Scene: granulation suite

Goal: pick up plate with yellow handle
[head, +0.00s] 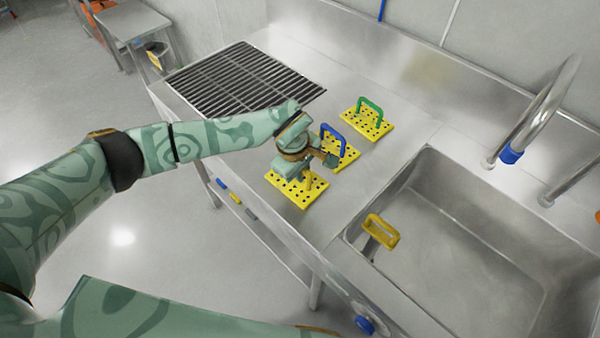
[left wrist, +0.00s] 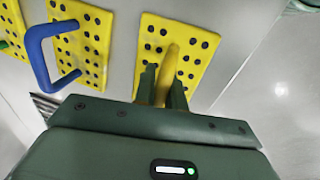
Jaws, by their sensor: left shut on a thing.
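The plate with the yellow handle (head: 296,192) is a yellow perforated plate lying on the steel counter, nearest the counter's front edge. My left gripper (head: 309,175) is over it and shut on its yellow handle, hiding part of the plate. In the left wrist view the yellow handle (left wrist: 167,72) stands between the two fingers of my left gripper (left wrist: 163,85), with the plate (left wrist: 197,49) behind it. The plate appears to rest flat on the counter. My right gripper is not in view.
A yellow plate with a blue handle (head: 345,158) lies close beside it, and one with a green handle (head: 380,124) lies farther back. A black slatted rack (head: 245,80) is at the left.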

